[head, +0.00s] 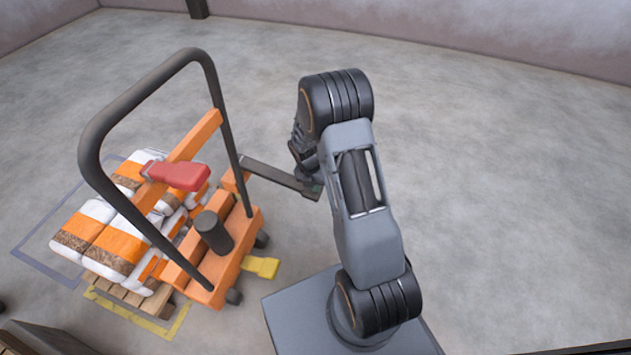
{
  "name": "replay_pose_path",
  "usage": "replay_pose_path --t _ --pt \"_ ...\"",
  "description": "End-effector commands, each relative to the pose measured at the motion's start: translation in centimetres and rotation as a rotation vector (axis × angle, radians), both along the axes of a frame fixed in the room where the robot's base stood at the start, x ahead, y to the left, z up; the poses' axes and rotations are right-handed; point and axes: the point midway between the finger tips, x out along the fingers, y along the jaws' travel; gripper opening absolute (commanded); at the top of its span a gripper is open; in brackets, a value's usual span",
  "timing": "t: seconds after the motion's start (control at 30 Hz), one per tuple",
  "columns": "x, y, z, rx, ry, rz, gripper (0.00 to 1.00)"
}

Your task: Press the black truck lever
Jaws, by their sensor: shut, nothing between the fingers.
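The pallet truck (230,255) is orange with a tall black looped handle (128,102). A dark flat bar, apparently the black lever (272,174), sticks out from its right side toward my arm. The bar's outer end has a greenish patch. My gripper (305,172) is small in view and partly covered by my own arm. It is shut and empty, close by the bar's outer end. I cannot tell whether it touches the bar. The truck also bears a red lever (178,175) and a yellow pedal (261,267).
Orange and white bags (105,240) are stacked on a wooden pallet (135,297) left of the truck. Yellow and blue-grey lines mark the floor around the pallet. The concrete floor (480,160) behind and right of my arm is clear up to the walls.

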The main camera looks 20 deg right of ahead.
Motion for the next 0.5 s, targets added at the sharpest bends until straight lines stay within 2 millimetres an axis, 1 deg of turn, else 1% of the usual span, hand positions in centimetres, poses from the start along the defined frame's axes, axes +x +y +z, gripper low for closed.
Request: replay_pose_path --t 0.03,0.2,0.37,0.5 --pt "-0.4 -0.1 -1.2 0.003 0.009 -0.002 0.00" --pt "-0.5 -0.2 -1.4 0.003 0.010 -0.004 0.00" --pt "-0.6 -0.2 -1.3 0.003 0.012 -0.004 0.00" --pt "-0.7 -0.3 -0.3 0.002 0.010 -0.004 0.00"
